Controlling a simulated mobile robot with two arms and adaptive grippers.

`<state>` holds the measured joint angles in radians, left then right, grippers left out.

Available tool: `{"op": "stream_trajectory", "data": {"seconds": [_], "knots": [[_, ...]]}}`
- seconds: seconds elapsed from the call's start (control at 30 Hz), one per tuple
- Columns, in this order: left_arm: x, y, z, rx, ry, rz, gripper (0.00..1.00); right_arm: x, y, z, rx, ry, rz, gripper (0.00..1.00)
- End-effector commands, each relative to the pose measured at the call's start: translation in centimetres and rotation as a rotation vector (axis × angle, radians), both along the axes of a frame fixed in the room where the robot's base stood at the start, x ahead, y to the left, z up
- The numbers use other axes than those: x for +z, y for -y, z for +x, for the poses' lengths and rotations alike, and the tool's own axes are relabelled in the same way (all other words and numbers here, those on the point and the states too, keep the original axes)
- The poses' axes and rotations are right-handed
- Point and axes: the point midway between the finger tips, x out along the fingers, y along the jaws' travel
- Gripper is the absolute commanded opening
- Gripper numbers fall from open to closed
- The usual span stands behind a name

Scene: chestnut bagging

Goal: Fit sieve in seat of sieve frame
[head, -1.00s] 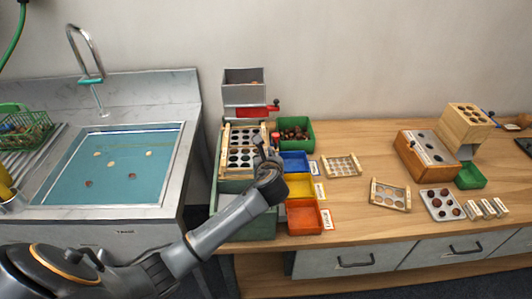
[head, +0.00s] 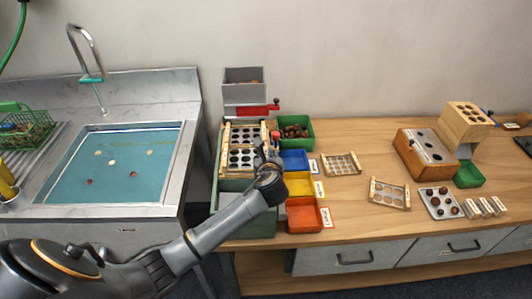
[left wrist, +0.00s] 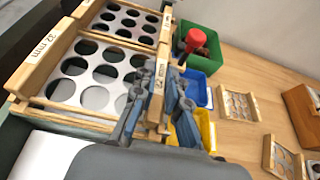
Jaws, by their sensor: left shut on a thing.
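The sieve (head: 241,159), a pale plate with round holes between wooden bars, lies over the near part of the green-sided sieve frame (head: 215,172). It also shows in the left wrist view (left wrist: 66,90), its left bar marked 32 mm. My left gripper (head: 266,152) is shut on its right wooden bar; the fingers (left wrist: 156,88) straddle that bar in the left wrist view. A second holed sieve (left wrist: 122,20) lies just beyond it. I cannot tell whether the held sieve rests fully in its seat. My right gripper is not in view.
A grey hopper (head: 246,90) with a red part stands behind the frame. A green bin (head: 308,144) with chestnuts and blue (head: 295,161), yellow (head: 299,186) and red (head: 304,218) trays stand close right. Two loose sieves (head: 341,163) (head: 388,193) lie farther right. A sink (head: 110,165) is left.

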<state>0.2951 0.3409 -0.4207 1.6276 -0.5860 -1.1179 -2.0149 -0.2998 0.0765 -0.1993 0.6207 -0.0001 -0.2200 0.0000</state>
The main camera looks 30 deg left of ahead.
Motion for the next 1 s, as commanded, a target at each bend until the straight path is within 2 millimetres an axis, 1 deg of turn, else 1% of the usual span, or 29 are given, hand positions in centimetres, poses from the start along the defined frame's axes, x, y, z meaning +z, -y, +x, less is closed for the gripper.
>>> {"op": "stream_trajectory", "data": {"seconds": [0.4, 0.43, 0.53, 0.73, 0.77, 0.8, 0.83, 1.0], "knots": [[-0.21, -0.02, 0.0, 0.001, 0.001, 0.001, 0.0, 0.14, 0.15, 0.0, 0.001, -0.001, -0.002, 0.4], [-0.21, -0.02, 0.0, 0.001, 0.001, 0.001, 0.19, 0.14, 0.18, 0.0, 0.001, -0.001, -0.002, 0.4], [-0.21, -0.03, -0.01, 0.001, 0.0, 0.0, 0.39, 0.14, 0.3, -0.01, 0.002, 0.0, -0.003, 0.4], [-0.22, -0.02, -0.01, 0.001, 0.0, 0.0, 0.39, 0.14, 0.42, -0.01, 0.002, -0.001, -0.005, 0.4], [-0.28, -0.02, -0.02, 0.001, -0.001, -0.001, 0.41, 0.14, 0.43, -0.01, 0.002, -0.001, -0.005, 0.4], [-0.28, -0.01, -0.02, 0.001, -0.001, -0.001, 0.49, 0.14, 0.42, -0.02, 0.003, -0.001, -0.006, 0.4], [-0.28, -0.01, -0.02, 0.001, -0.001, -0.001, 0.5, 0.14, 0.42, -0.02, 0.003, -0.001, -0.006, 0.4], [-0.28, -0.01, -0.02, 0.001, -0.001, -0.001, 0.5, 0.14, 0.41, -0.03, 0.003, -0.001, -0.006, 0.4]]}}
